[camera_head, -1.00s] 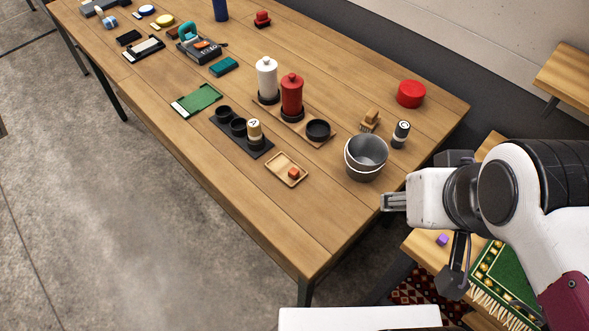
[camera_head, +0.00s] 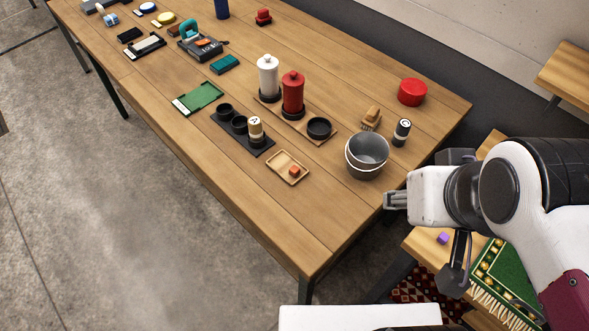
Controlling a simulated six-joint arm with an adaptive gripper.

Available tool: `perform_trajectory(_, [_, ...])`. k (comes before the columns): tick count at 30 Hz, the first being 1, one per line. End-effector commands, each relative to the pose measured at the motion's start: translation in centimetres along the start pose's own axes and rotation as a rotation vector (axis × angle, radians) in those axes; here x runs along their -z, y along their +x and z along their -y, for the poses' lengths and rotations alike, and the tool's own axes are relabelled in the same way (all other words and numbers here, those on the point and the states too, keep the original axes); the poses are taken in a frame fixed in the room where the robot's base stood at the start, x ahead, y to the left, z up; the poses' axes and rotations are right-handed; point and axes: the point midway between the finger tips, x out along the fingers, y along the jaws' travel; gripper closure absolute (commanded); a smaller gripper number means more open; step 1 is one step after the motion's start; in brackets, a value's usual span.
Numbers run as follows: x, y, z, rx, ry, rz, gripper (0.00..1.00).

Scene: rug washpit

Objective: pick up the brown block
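A small dark-brown block (camera_head: 173,32) shows at the far upper left of the long wooden table, partly behind a teal-handled tool (camera_head: 188,29); its shape is too small to make out surely. A tan-brown brush-like piece (camera_head: 371,116) stands near the right end, behind the grey metal bowls. My gripper (camera_head: 394,201) is at the table's right front edge, far from the dark-brown block and in front of the bowls. It is seen side-on, so its finger gap is hidden. I see nothing held in it.
Grey bowls (camera_head: 366,157), a black shaker (camera_head: 401,132) and a red tin (camera_head: 412,92) stand near my gripper. A wooden tray (camera_head: 278,167) holds an orange cube (camera_head: 294,171). Red (camera_head: 292,92) and white (camera_head: 268,77) canisters stand mid-table. The front right tabletop is clear.

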Motion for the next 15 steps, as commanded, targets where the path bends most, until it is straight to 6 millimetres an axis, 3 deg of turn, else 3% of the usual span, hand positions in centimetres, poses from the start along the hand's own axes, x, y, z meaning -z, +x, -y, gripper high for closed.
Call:
perform_trajectory(8, [0.6, 0.2, 0.6, 0.018, -0.001, -0.008, 0.64])
perform_trajectory(15, [3.8, 1.5, 3.7, 0.105, 0.004, -0.050, 0.64])
